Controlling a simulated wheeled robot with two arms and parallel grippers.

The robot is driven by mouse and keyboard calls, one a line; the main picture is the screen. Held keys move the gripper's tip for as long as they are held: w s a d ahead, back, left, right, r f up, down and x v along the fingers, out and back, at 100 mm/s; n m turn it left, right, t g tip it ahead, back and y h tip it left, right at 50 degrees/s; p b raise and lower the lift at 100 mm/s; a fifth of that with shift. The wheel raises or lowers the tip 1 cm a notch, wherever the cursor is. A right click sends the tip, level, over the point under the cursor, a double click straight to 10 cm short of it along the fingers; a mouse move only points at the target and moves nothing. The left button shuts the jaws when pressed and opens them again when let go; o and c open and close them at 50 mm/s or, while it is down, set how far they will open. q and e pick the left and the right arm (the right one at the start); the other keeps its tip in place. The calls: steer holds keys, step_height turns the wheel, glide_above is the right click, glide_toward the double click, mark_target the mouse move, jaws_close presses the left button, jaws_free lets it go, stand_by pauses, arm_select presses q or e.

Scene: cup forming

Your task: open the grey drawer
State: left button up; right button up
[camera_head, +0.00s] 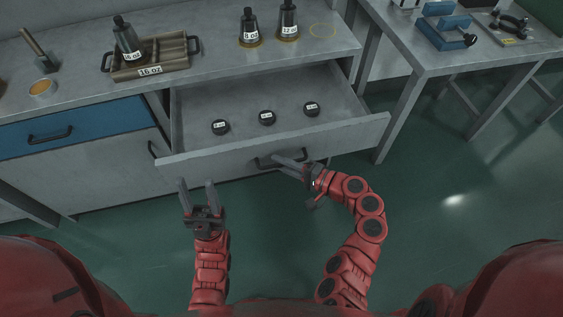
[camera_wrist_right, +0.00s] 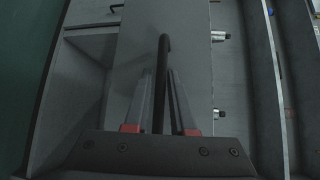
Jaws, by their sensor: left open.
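The grey drawer (camera_head: 230,159) is pulled out below the worktop, and its inside shows. Its dark handle (camera_head: 262,163) is on the front panel; it also shows as a dark bar in the right wrist view (camera_wrist_right: 162,60). My right gripper (camera_head: 283,164) is at this handle, with its fingers on either side of the bar. In the right wrist view the fingers (camera_wrist_right: 160,85) lie close along the bar; whether they press on it is unclear. My left gripper (camera_head: 196,184) is open and empty, in front of the drawer's left part.
Several small dark round pieces, including one at the left (camera_head: 220,127), lie in the drawer. A closed blue drawer (camera_head: 95,125) is at the left. The worktop (camera_head: 215,70) bears a tray (camera_head: 150,72) and labelled dark weights. A side table (camera_head: 420,60) stands right. The green floor ahead is clear.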

steer(key=shift+o, duration=1.3)
steer(key=v, duration=1.7)
steer(key=shift+d+r+p, duration=0.15)
steer(key=shift+d+p, duration=0.05)
steer(key=shift+p, duration=0.1)
steer(key=shift+s, duration=0.1)
